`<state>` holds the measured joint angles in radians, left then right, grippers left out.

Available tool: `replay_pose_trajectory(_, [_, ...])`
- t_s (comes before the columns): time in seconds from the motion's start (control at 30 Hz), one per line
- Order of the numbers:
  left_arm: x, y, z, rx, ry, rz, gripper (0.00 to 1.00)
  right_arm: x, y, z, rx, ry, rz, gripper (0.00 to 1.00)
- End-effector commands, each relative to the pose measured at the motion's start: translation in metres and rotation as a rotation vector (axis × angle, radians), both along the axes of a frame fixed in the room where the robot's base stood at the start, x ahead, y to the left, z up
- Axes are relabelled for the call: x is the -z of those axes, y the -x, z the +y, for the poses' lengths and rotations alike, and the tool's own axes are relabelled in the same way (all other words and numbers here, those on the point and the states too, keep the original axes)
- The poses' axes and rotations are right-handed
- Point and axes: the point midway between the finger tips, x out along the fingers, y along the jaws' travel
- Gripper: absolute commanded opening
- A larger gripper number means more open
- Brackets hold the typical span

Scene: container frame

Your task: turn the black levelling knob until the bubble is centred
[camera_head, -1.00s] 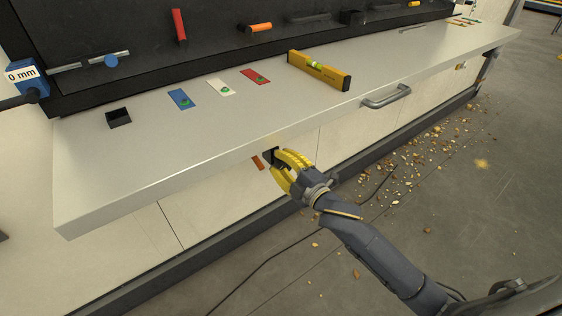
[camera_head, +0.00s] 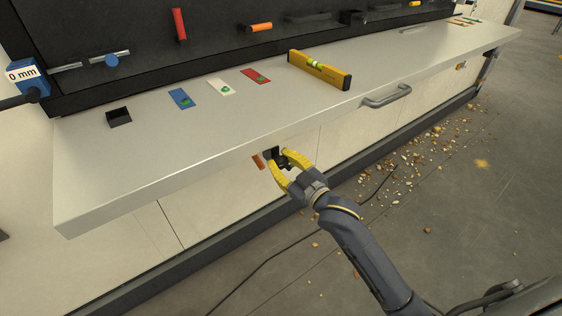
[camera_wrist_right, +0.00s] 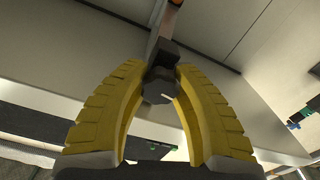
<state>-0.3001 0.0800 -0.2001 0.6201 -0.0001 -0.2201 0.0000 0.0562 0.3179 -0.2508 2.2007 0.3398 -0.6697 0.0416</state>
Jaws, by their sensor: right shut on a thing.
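The black levelling knob (camera_head: 278,158) sits under the front edge of the bench. It also shows as a dark faceted knob (camera_wrist_right: 159,87) in the right wrist view. My right gripper (camera_head: 277,161) has its yellow fingers on either side of the knob and is shut on it; the fingertips (camera_wrist_right: 158,70) meet its sides in the wrist view. The yellow spirit level (camera_head: 335,77) lies on the bench top with a green vial (camera_head: 312,63). The bubble is too small to read. My left gripper is not in view.
A grey handle (camera_head: 386,97) juts from the bench front to the right of the knob. An orange piece (camera_head: 257,161) is just left of the knob. Blue, white and red cards lie on the bench top (camera_head: 200,150). Crumbs and a cable lie on the floor.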

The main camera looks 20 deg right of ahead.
Motion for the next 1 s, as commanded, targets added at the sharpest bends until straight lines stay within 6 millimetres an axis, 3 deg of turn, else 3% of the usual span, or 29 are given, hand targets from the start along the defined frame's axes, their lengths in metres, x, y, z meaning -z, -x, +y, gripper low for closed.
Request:
replay_pose_trajectory(0.33, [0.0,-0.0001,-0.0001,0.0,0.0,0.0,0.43,0.0056,0.0005,0.0006,0.001,-0.147,0.065,0.0])
replay_pose_trajectory(1.0, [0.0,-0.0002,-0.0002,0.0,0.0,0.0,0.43,0.0086,0.0008,0.0008,0.001,-0.155,0.076,0.0])
